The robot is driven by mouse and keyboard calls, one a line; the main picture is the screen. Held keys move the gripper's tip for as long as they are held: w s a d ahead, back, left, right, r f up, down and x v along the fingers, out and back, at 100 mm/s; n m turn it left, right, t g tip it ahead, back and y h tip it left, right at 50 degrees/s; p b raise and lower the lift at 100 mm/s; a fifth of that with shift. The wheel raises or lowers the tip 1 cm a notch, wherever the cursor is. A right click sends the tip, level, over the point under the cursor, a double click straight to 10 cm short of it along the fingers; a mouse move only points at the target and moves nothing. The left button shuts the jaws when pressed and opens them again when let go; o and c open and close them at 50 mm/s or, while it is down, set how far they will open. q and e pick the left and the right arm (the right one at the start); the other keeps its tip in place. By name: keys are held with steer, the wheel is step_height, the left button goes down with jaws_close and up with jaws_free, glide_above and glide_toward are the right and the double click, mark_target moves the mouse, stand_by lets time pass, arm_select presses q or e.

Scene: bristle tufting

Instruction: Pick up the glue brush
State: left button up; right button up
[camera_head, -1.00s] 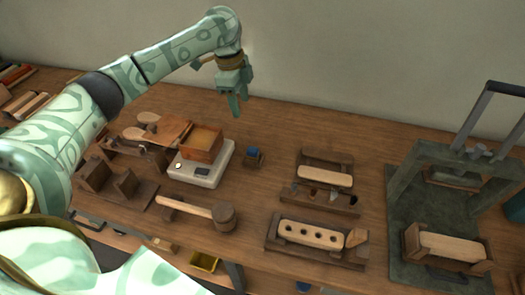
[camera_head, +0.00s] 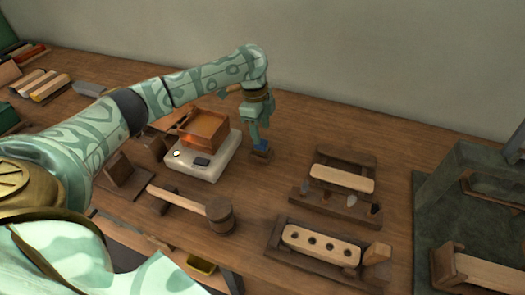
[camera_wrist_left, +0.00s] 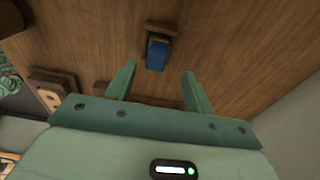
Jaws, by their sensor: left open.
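A small blue piece (camera_head: 260,145), which I take to be the glue brush, sits at a small dark wooden holder (camera_head: 261,155) right of the scale. Its bristles cannot be made out. My left gripper (camera_head: 257,128) points down just above it and partly covers it in the head view. In the left wrist view the blue piece (camera_wrist_left: 157,56) shows beyond the gap between the open fingers (camera_wrist_left: 158,74), with nothing between them. My right gripper is not in view.
A wooden mallet (camera_head: 219,214) lies in front. Brush-block fixtures (camera_head: 342,178) stand to the right, and a dark press (camera_head: 468,175) farther right. Bare table lies behind the fixtures.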

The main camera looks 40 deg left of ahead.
mark_target(261, 149)
arm_select(q)
steer(key=f+b, duration=0.2)
steer(key=f, duration=0.1)
steer(key=f+b, duration=0.1)
steer(key=f, duration=0.1)
steer(key=shift+s+d+f, duration=0.2)
steer(key=shift+d+f, duration=0.05)
steer(key=shift+r, duration=0.2)
steer(key=c, duration=1)
steer(key=shift+c, duration=0.2)
